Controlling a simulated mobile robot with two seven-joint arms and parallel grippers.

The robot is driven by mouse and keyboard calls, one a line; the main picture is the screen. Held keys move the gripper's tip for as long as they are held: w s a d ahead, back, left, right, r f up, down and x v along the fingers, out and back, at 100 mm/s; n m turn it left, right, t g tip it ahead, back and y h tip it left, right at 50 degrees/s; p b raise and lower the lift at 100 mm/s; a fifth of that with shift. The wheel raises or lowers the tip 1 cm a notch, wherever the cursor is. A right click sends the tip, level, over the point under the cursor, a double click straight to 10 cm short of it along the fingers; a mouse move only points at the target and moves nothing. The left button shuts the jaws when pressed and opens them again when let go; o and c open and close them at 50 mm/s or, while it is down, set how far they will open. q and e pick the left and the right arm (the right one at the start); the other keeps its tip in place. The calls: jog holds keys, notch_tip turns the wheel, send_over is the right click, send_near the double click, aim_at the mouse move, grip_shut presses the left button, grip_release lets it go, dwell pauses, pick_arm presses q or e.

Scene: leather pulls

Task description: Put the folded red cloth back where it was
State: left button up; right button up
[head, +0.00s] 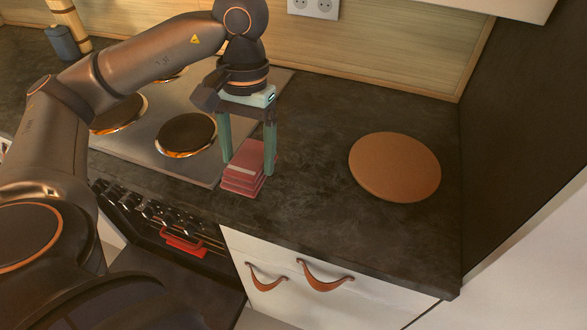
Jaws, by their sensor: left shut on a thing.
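The folded red cloth (243,183) is a small layered stack at the right edge of the hob, near the front of the dark counter. My left gripper (249,164) points down from above, with one finger on each side of the cloth, and is shut on it. The cloth's lower layers show in front of the fingers. I cannot tell whether its underside touches the counter or hangs slightly above it. My right gripper is not in view.
A round brown board (394,167) lies on the counter (320,130) at the right. The hob (160,165) has several round plates. Below are an open oven (150,225) with a red item (184,247) and a white drawer front with leather pulls (322,278). Counter between cloth and board is clear.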

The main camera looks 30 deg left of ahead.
pick_arm(q)
jog(key=w, duration=0.1)
jog(key=w+d+f, duration=0.1)
jog(key=w, duration=0.1)
jog(key=w+p, duration=0.1)
jog(key=shift+w+d+f, duration=0.15)
jog(key=shift+d+f, duration=0.15)
jog(key=shift+f, duration=0.05)
jog(key=w+f, duration=0.2)
jog(key=w+d+f, duration=0.1)
jog(key=w+f, duration=0.1)
jog(key=f, duration=0.1)
jog(key=shift+d+f, duration=0.1)
jog(key=shift+f, duration=0.1)
jog(key=f, duration=0.1)
jog(key=f+p, duration=0.1)
jog(key=f, duration=0.1)
jog(key=shift+w+d+f, duration=0.1)
jog(key=shift+w, duration=0.25)
jog(key=shift+f, duration=0.4)
jog(key=shift+f, duration=0.1)
jog(key=o, duration=1.2)
jog(key=shift+c, duration=0.2)
